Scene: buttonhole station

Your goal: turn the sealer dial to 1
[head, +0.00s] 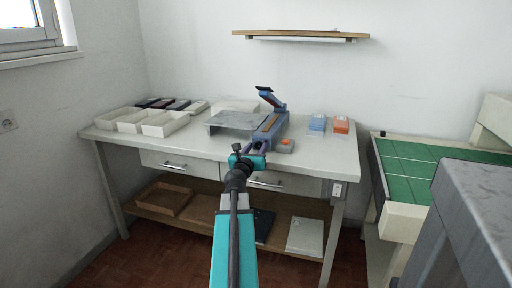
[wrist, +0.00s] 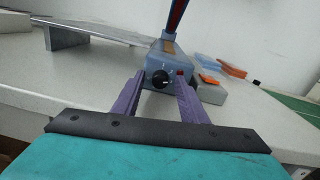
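The sealer (head: 270,130) is a blue-grey device with a raised arm, standing near the front of the worktable. Its black dial (wrist: 160,79) is on the front end in the wrist view, with a small white mark towards its right side. My gripper (wrist: 161,85) is open, with its two purple fingers apart and empty. The dial shows between the fingertips; I cannot tell whether they touch it or stop short. In the head view my gripper (head: 249,150) is at the sealer's front end and hides the dial. No dial numbers are readable.
A small grey box with an orange top (head: 285,145) stands just right of the sealer. Blue cards (head: 317,123) and orange cards (head: 341,126) lie behind it. A grey plate (head: 232,120) is on the left, with white trays (head: 166,124) further left.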

